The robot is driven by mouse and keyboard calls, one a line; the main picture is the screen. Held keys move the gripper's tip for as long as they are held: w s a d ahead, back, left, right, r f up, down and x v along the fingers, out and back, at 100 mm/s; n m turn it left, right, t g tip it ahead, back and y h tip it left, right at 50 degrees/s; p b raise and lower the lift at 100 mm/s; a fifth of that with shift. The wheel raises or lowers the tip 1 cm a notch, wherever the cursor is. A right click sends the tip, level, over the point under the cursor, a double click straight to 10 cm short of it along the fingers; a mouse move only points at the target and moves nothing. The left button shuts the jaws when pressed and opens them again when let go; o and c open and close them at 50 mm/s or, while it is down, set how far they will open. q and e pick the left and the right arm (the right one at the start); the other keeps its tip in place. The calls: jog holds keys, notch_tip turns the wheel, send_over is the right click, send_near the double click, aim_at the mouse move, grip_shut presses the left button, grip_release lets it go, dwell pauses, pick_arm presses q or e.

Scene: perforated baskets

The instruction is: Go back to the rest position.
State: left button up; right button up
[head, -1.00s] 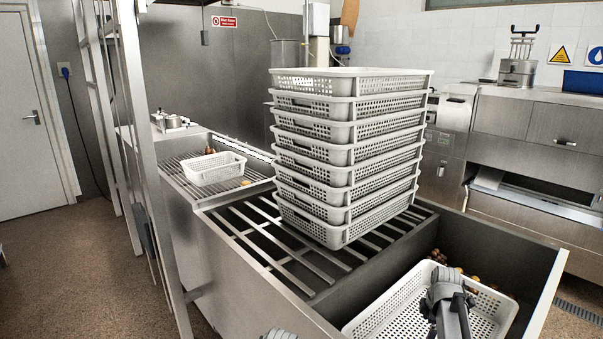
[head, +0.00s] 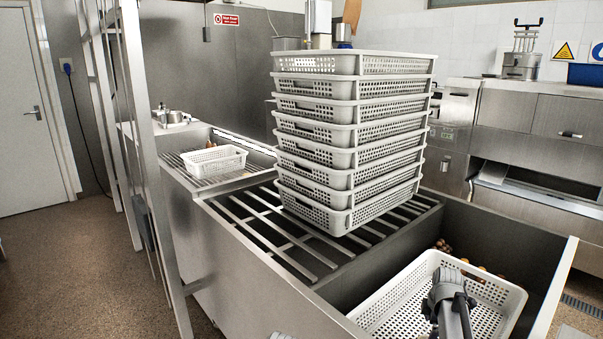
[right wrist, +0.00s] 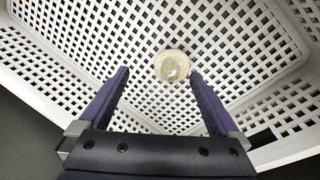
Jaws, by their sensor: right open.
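My right arm reaches down over a white perforated basket (head: 400,292) in the steel bin at the lower right of the head view. In the right wrist view my right gripper (right wrist: 160,73) is open, its two dark fingers spread above the perforated floor of the basket (right wrist: 75,40). A small round pale object (right wrist: 172,65) shows between and just beyond the fingertips, on the basket floor. I cannot tell whether the fingers touch it. Only a sliver of grey, perhaps my left arm, shows at the bottom edge of the head view; the left gripper is not seen.
A tall stack of white baskets (head: 345,185) stands on a slatted steel rack (head: 285,250) left of the bin. A smaller white basket (head: 215,160) sits on a grid farther back. Brown round items (head: 443,245) lie in the bin behind the basket. Floor (head: 60,270) is open at left.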

jog(key=shift+r, duration=0.1)
jog(key=shift+r+p, duration=0.7)
jog(key=shift+p, duration=0.1)
jog(key=d+p+v, duration=0.1)
jog(key=p+v, duration=1)
jog(key=v, duration=0.1)
jog(key=b+x, duration=0.8)
jog(key=x, duration=0.1)
jog(key=a+b+x, duration=0.1)
jog(key=b+x, duration=0.3)
jog(key=b, duration=0.1)
jog(key=shift+s+f, duration=0.1)
jog(key=shift+f, duration=0.35)
jog(key=w+p+v, duration=0.1)
jog(key=p+v, duration=0.8)
jog(key=shift+w+d, duration=0.2)
jog(key=shift+w, duration=0.25)
jog(key=shift+a+r, duration=0.1)
jog(key=shift+r, duration=0.05)
